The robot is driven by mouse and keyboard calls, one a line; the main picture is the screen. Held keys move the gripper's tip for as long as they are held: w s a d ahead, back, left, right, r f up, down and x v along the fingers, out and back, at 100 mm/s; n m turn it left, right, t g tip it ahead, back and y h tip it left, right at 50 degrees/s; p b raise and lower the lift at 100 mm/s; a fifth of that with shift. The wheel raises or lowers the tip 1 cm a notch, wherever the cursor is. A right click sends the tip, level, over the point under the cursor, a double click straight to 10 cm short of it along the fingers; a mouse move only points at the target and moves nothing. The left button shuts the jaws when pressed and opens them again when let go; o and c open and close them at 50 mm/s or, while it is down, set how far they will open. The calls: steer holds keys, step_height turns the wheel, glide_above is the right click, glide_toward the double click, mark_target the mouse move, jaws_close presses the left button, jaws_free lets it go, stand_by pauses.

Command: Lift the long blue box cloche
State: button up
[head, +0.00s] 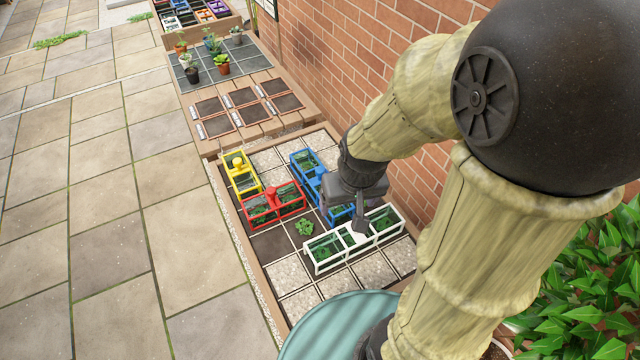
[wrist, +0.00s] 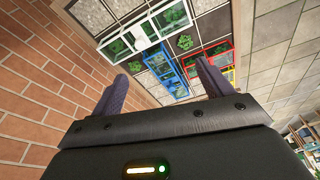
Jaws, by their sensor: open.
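The long blue box cloche (head: 311,173) is a blue-framed box with clear panes and greenery inside, on the tiled bed in the head view. My gripper and wrist hide part of it there. In the wrist view the blue cloche (wrist: 172,74) shows between my two fingers, farther off. My gripper (head: 359,218) is open and empty, above the bed by the blue cloche's near end and the white cloche. Its fingers also show in the wrist view (wrist: 161,70), spread wide and not touching the blue cloche.
A white cloche (head: 322,253) stands close by at the near end. A red cloche (head: 261,209) and a yellow cloche (head: 241,180) stand left of the blue one. A small bare plant (head: 305,227) sits between. The brick wall (head: 330,60) borders the bed on the right.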

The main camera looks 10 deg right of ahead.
steer(key=shift+o, duration=1.3)
steer(key=w+n+g+p, duration=0.1)
steer(key=w, duration=1.3)
steer(key=shift+a+f+n, duration=0.3)
steer(key=shift+f+n, duration=0.1)
steer(key=shift+f, duration=0.05)
steer(key=n+g+p, duration=0.1)
steer(key=g+p, duration=0.1)
glide_above(319, 169)
step_height(319, 169, down, 6)
steer(key=shift+n, duration=0.3)
step_height(319, 169, down, 12)
steer(key=p, duration=0.3)
steer(key=shift+f, duration=0.15)
steer(key=shift+s+d+f+p, duration=0.1)
steer(key=shift+f+p, duration=1.2)
steer(key=shift+f, duration=1.2)
